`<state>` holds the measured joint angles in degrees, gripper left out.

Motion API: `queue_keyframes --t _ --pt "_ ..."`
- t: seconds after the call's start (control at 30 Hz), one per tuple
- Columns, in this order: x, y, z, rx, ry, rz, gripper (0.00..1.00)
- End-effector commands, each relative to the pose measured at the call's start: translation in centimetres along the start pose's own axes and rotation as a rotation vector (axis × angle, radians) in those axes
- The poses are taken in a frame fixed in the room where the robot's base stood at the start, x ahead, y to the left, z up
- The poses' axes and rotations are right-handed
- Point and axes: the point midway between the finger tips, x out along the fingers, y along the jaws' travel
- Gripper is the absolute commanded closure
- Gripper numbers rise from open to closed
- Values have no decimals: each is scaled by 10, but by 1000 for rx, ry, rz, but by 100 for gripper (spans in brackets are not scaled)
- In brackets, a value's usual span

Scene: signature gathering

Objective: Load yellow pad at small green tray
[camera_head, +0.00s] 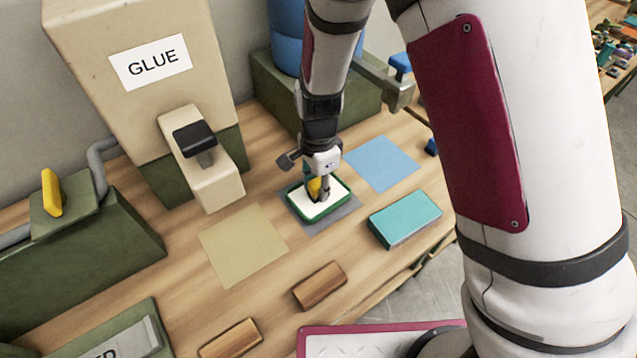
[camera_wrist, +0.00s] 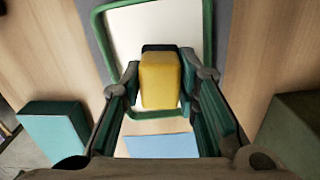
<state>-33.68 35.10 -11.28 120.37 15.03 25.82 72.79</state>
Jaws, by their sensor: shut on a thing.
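The yellow pad (camera_wrist: 160,80) is held between the two fingers of my gripper (camera_wrist: 160,88) in the wrist view. My gripper (camera_head: 320,188) is shut on it and points down over the small green tray in the head view. The yellow pad (camera_head: 314,187) shows there only in part, behind the fingers. The small green tray (camera_head: 345,204) has a green rim and a white inside, and lies on a grey square. Its rim also shows in the wrist view (camera_wrist: 97,40). I cannot tell whether the pad touches the tray's floor.
A teal block (camera_head: 404,217) lies right of the tray. A blue square (camera_head: 382,163) and a tan square (camera_head: 242,245) lie on the wooden table. Two brown wooden blocks (camera_head: 320,287) lie nearer the front. The GLUE dispenser (camera_head: 130,85) stands at the back left.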

Motion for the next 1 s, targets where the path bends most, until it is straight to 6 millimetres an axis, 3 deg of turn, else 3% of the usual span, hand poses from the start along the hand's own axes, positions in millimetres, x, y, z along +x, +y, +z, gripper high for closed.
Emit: queue_keyframes --t 1.0 --pt "6 0 0 0 0 0 94"
